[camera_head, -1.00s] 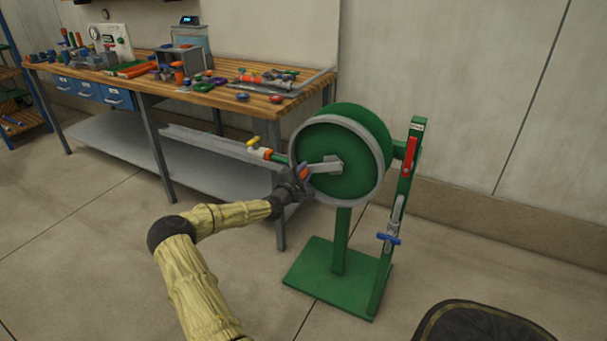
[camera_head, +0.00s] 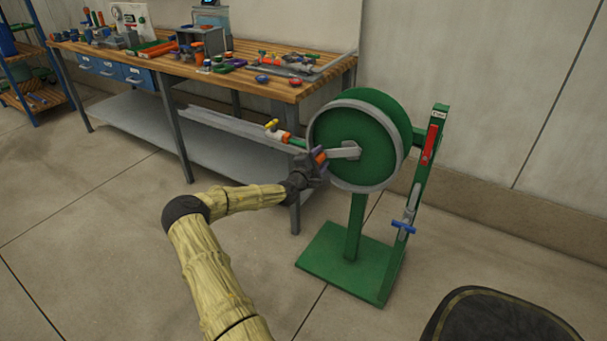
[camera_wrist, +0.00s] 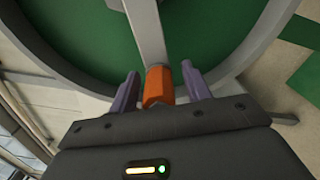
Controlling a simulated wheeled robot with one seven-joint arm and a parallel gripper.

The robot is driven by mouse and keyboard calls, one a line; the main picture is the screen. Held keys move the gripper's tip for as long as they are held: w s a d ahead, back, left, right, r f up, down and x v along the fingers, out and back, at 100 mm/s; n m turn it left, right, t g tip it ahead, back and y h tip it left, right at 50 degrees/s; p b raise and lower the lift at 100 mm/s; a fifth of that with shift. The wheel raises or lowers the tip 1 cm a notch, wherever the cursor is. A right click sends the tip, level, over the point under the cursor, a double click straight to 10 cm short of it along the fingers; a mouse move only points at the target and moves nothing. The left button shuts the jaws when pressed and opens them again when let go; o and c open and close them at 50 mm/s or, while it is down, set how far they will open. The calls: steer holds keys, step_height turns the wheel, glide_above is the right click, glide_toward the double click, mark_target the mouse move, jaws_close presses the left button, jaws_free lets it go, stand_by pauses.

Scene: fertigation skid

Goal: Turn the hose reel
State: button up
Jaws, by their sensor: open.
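The hose reel (camera_head: 372,148) is a green drum with a grey rim on a green stand. A grey crank arm (camera_head: 343,153) runs from its hub to the left and ends in an orange handle (camera_wrist: 158,86). In the head view my gripper (camera_head: 318,162) is at the reel's left side, at the crank's end. In the wrist view my gripper (camera_wrist: 158,88) is open, with one purple finger on each side of the orange handle. A gap shows between the handle and the right finger; the left finger is closer to it.
The stand's green base plate (camera_head: 325,246) rests on the floor. Its post carries a red lever (camera_head: 430,145) and a blue-handled valve (camera_head: 403,226). A workbench (camera_head: 240,80) with several fittings stands behind on the left.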

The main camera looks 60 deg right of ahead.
steer(key=a+p, duration=0.1)
steer(key=a, duration=1.5)
steer(key=shift+w+a, duration=0.3)
steer(key=shift+w, duration=0.1)
steer(key=m+p, duration=0.1)
steer(key=m, duration=0.5)
steer(key=a+m+p, duration=0.1)
steer(key=m+p, duration=0.1)
steer(key=m, duration=0.4)
steer(key=a+m+p, duration=0.1)
steer(key=m+p, duration=0.1)
steer(key=m, duration=0.4)
steer(key=shift+d, duration=0.2)
steer(key=d, duration=1.7)
steer(key=shift+s, duration=0.25)
